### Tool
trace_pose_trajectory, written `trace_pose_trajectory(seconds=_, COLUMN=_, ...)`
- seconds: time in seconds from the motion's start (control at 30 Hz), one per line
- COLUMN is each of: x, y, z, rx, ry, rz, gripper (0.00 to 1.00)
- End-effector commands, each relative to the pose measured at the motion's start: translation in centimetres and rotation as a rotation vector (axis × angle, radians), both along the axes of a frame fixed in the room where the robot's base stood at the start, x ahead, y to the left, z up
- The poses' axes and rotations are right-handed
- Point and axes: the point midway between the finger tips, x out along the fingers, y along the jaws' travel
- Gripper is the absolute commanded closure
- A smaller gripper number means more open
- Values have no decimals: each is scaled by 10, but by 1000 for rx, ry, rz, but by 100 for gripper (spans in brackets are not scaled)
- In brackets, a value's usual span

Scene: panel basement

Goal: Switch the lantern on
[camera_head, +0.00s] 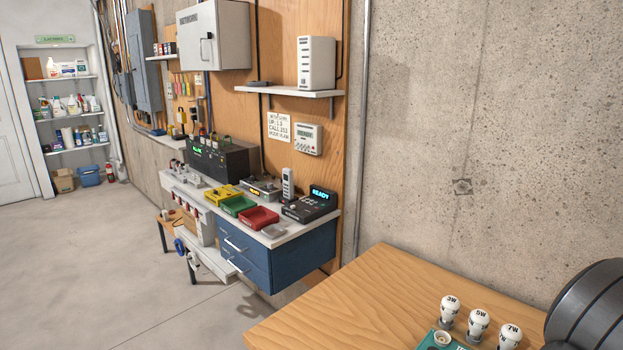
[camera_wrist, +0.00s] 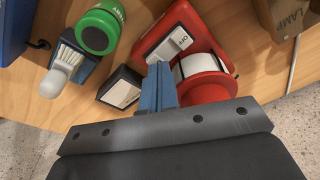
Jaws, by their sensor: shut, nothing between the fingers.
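A red object that looks like the lantern (camera_wrist: 203,88) is in the wrist view, with a round red end and a clear or whitish band. I cannot tell whether the fingertips touch the red object. No lantern or gripper fingers can be made out in the head view.
The head view shows several bulbs (camera_head: 478,324) on the wooden table (camera_head: 350,300).

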Motion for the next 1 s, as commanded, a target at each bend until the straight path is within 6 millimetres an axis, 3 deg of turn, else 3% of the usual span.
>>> trace_pose_trajectory(seconds=0.63, x=0, y=0, z=-8, rx=-1, ry=0, rz=0, gripper=100)
trace_pose_trajectory(seconds=1.0, x=0, y=0, z=18, rx=-2, ry=-1, rz=0, gripper=100)
